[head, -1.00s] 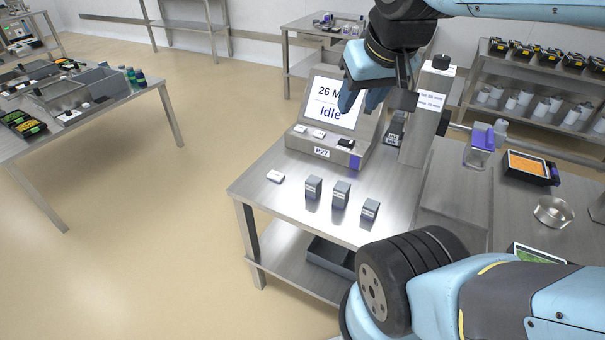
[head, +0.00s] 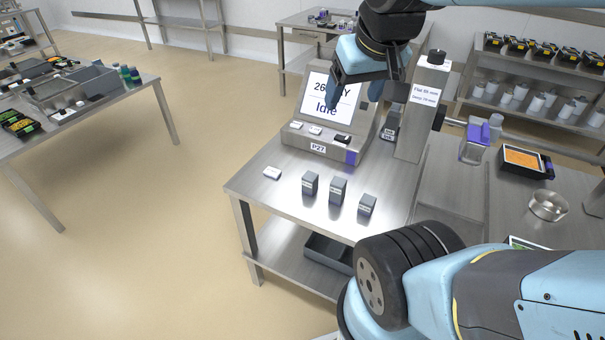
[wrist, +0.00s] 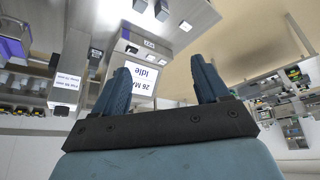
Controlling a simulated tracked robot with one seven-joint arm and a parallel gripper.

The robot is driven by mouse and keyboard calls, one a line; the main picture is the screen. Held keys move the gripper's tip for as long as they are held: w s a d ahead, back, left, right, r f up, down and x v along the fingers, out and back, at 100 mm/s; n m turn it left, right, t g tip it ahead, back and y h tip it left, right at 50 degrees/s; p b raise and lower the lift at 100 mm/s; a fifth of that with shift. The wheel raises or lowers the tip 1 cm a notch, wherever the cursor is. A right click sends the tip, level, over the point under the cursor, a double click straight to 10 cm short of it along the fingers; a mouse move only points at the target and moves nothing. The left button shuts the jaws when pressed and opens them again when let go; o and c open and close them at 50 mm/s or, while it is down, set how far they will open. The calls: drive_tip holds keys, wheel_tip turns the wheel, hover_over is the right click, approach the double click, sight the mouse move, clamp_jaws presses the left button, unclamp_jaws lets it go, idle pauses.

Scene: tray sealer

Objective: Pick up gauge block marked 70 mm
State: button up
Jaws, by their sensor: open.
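Three dark grey gauge blocks stand upright in a row on the steel table: a left block (head: 310,184), a middle block (head: 338,190) and a shorter right block (head: 367,204). Each has a small white label that is too small to read, so I cannot tell which is marked 70 mm. My gripper (head: 353,96) is open and empty, in front of the display screen and above and behind the blocks. In the wrist view my gripper (wrist: 165,82) has its two blue fingers wide apart with nothing between them.
The display console (head: 322,140) reads "Idle". A grey post (head: 425,110) with labels stands right of it, with another dark block (head: 390,127) between. A small white item (head: 272,173) lies left of the blocks. The table's front left is clear.

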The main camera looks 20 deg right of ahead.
drive_tip(key=w+f+n+g+h, duration=0.1)
drive_tip(key=w+f+n+g, duration=0.1)
drive_tip(key=w+f, duration=0.45)
drive_tip(key=n+g+y, duration=0.1)
drive_tip(key=n+g, duration=0.2)
drive_tip(key=n, duration=0.3)
hover_over(310, 184)
drive_tip(key=w+d, duration=0.1)
drive_tip(key=w, duration=0.1)
wheel_tip(310, 184, down, 21)
drive_tip(key=shift+w+f, duration=0.3)
drive_tip(key=shift+f, duration=0.25)
wheel_tip(310, 184, down, 14)
drive_tip(key=shift+s+a+r, duration=0.15)
drive_tip(key=shift+r, duration=0.05)
drive_tip(key=c, duration=1.2)
